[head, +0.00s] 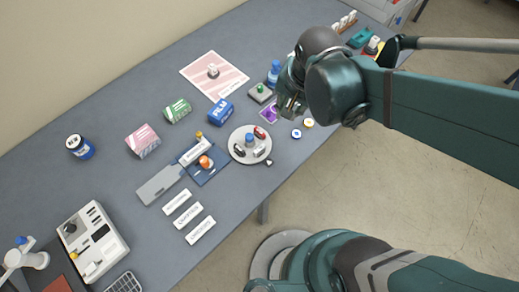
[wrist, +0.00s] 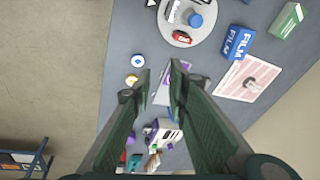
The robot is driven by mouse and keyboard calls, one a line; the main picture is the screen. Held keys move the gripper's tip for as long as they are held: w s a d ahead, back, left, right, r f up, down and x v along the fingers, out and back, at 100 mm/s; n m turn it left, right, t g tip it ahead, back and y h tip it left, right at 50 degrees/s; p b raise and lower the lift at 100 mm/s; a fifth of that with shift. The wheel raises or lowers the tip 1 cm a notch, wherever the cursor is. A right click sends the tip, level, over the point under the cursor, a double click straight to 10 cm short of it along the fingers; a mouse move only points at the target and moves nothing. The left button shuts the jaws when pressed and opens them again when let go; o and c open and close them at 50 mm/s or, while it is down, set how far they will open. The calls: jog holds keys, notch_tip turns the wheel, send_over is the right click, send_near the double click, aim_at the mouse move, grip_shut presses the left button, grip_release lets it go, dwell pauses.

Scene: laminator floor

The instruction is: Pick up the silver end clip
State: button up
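A light, silver-grey clip (head: 259,152) lies on the right part of a round grey tray (head: 235,160). It looks like the silver end clip, though it is small here. A red clip (head: 260,132), a black clip (head: 239,150) and a blue-topped knob (head: 249,140) share the tray. My gripper (head: 290,108) hangs above the table, up and right of the tray. In the wrist view its fingers (wrist: 160,82) are apart, with nothing held between them.
A purple card (head: 268,113) lies below my gripper. A blue film box (head: 221,112), a green box (head: 177,110) and a blue bottle (head: 273,73) stand nearby. Two small rolls (head: 297,134) sit near the table edge.

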aim_at(258, 150)
jog(key=shift+s+a+f+m+g+h+b, duration=0.2)
jog(key=shift+s+a+f+m+g, duration=0.35)
jog(key=shift+a+f, duration=1.1)
jog(key=shift+s+a+f+m+g+h+b, duration=0.1)
jog(key=shift+s+a+f+m+g+b, duration=0.35)
jog(key=shift+a+f, duration=1.2)
jog(key=shift+s+a+f+m+g+h+b, duration=0.1)
jog(key=shift+s+a+f+m+g, duration=0.4)
jog(key=shift+a+f, duration=1.15)
jog(key=shift+d+f+m, duration=0.3)
jog(key=shift+d+f, duration=0.15)
jog(key=shift+f, duration=0.05)
jog(key=shift+f, duration=1.2)
jog(key=shift+f, duration=0.2)
jog(key=shift+a+f+b, duration=0.1)
jog(key=shift+f+b, duration=0.6)
jog(key=shift+f, duration=1.7)
jog(key=shift+c, duration=0.2)
jog(key=c, duration=0.4)
